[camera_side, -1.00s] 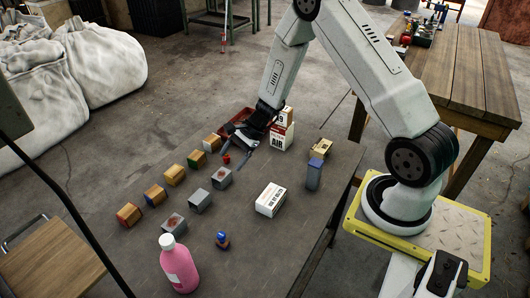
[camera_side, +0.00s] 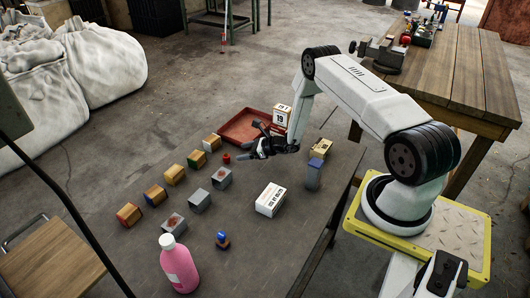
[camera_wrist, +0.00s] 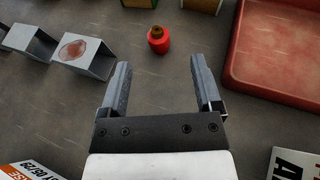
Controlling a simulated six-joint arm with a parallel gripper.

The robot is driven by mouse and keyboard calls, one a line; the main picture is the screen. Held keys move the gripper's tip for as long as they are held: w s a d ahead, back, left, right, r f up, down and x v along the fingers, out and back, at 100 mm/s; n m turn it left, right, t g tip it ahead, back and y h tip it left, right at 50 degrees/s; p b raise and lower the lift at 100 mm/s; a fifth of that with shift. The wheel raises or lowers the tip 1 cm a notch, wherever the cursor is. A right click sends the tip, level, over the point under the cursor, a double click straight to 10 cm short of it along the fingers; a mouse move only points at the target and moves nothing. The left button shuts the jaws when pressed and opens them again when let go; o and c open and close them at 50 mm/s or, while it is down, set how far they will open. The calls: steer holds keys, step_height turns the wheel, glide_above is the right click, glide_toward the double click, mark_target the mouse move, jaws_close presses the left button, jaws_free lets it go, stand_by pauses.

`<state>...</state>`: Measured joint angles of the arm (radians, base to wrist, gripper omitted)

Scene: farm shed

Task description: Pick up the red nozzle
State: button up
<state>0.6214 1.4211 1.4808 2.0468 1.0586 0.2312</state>
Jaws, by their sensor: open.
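The red nozzle (camera_side: 226,158) is a small red piece standing on the dark tabletop. In the wrist view the red nozzle (camera_wrist: 158,40) has a dark tip and stands ahead of the fingers, roughly in line with the gap between them. My gripper (camera_wrist: 163,85) is open, with nothing between its two grey fingers. In the side view my gripper (camera_side: 244,152) is low over the table, just right of the nozzle and apart from it.
A red tray (camera_side: 234,138) lies behind the nozzle. Several wooden blocks (camera_side: 174,175) and grey blocks (camera_side: 199,200) stand to the left and front. White boxes (camera_side: 270,199), a pink bottle (camera_side: 178,264) and a blue-topped piece (camera_side: 314,172) stand elsewhere on the table.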

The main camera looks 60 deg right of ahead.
mark_target(228, 156)
steer(key=shift+x, duration=1.35)
steer(key=shift+w+a, duration=0.1)
steer(key=shift+x, duration=2.45)
steer(key=shift+a+f, duration=0.1)
steer(key=shift+f, duration=0.05)
jaws_close()
